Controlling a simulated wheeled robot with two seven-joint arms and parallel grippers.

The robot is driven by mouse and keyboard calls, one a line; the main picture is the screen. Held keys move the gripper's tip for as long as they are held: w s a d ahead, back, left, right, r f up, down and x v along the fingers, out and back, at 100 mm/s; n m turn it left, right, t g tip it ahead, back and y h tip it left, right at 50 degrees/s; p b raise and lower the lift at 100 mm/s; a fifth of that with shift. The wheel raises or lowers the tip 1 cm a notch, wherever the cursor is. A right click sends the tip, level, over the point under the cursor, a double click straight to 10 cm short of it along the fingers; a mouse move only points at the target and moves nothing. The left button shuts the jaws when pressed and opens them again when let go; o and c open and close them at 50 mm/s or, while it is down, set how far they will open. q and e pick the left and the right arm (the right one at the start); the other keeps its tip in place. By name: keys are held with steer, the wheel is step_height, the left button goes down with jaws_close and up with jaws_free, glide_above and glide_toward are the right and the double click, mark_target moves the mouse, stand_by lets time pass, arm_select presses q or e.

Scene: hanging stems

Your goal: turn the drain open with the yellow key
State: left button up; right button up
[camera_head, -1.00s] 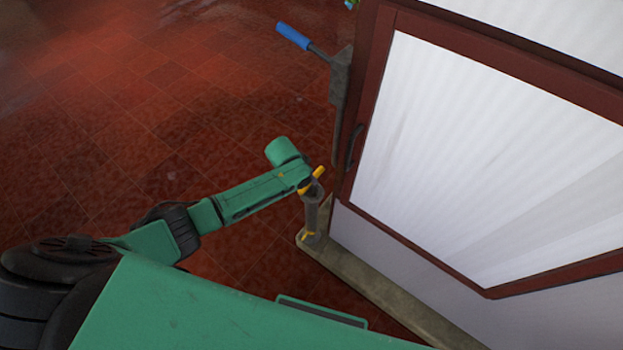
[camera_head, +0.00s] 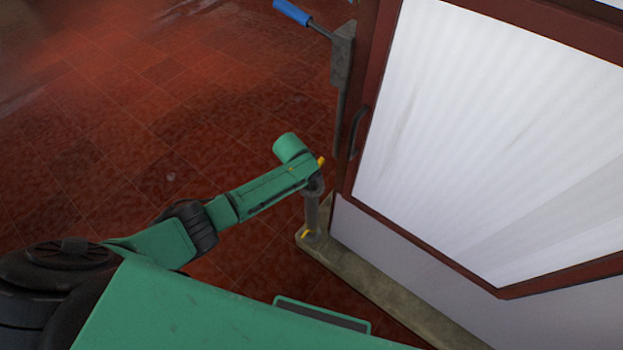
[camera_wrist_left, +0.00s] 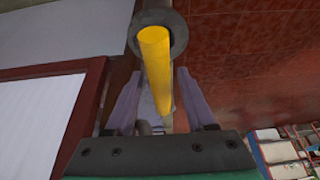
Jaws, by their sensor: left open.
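The yellow key (camera_head: 321,161) shows only as a small tip beside my left wrist in the head view; the rest of it is hidden there. Below it a grey post (camera_head: 312,210) stands at the corner of a stone ledge, with a small yellow piece (camera_head: 306,234) near its foot. In the left wrist view the yellow bar (camera_wrist_left: 155,60) of the key runs through or before a grey ring (camera_wrist_left: 178,38). My left gripper (camera_wrist_left: 158,73) is open, with one finger on each side of the bar. I cannot tell whether they touch it. My right gripper is out of view.
A red-framed white panel (camera_head: 480,140) with a dark handle stands right beside the post. A blue-handled lever (camera_head: 292,12) sticks out from its edge. The stone ledge (camera_head: 375,285) runs along its foot. The red tiled floor (camera_head: 140,110) at left is clear.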

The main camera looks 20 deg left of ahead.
arm_select(q)
jaws_close()
steer(key=shift+a+m, duration=0.1)
steer(key=shift+m, duration=0.4)
steer(key=m+h+b, duration=0.1)
steer(key=m, duration=0.2)
steer(key=shift+f+g, duration=0.15)
steer(key=shift+g, duration=0.25)
steer(key=shift+m+h, duration=0.3)
steer(key=shift+m, duration=0.1)
